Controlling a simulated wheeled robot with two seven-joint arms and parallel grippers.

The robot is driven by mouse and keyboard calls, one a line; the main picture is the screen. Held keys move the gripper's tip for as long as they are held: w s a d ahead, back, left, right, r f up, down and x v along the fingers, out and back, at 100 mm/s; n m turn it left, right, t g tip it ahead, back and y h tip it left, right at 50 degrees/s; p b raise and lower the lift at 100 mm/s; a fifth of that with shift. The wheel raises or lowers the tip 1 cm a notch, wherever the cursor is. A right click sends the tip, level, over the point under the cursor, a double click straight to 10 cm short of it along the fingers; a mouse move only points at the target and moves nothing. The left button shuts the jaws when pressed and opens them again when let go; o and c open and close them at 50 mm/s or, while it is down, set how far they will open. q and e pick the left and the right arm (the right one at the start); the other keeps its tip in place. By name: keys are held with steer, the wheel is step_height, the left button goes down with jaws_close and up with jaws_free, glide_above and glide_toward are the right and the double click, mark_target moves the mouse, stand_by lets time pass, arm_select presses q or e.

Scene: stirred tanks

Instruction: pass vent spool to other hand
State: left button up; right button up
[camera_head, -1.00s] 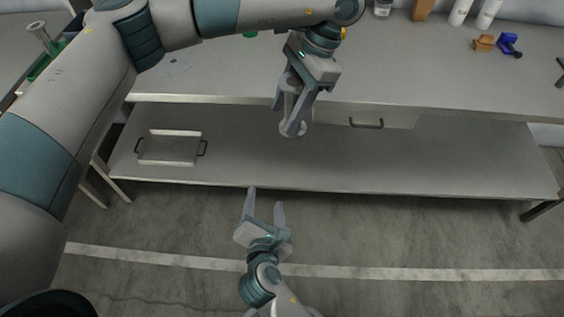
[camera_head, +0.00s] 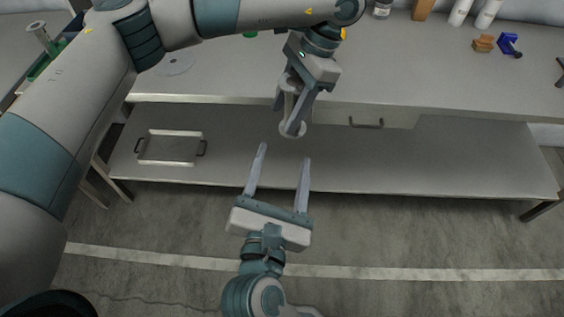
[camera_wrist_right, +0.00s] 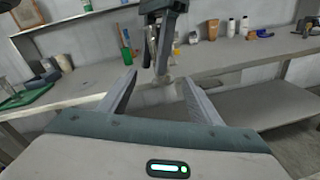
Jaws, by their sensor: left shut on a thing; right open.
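The vent spool (camera_head: 293,128) is a pale grey piece with a round flange at its lower end. My left gripper (camera_head: 291,108) is shut on it and holds it in front of the bench's front edge, pointing down. The fingers hide part of the spool. My right gripper (camera_head: 280,160) is open and empty, just below the spool in the head view, with its fingers pointing up toward it. In the right wrist view the spool (camera_wrist_right: 163,80) hangs beyond and between the open fingertips (camera_wrist_right: 156,84), apart from them.
The bench top (camera_head: 220,75) lies behind the spool, with a lower shelf (camera_head: 400,160) beneath. A tray with handles (camera_head: 170,148) sits on the shelf at left. Orange (camera_head: 484,43) and blue (camera_head: 509,44) pieces stand at back right. A green rack (camera_wrist_right: 25,96) is at left.

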steer(key=shift+w, duration=0.1)
glide_above(290, 136)
steer(key=shift+d+f, duration=0.1)
steer(key=shift+f, duration=0.3)
stand_by(0.4)
steer(key=c, duration=1.2)
arm_select(q)
steer(key=o, duration=0.9)
arm_select(e)
steer(key=shift+c, duration=0.4)
arm_select(q)
steer(key=o, duration=0.3)
arm_select(e)
jaws_close()
arm_select(q)
steer(key=shift+o, duration=0.2)
steer(key=shift+d+r, duration=0.1)
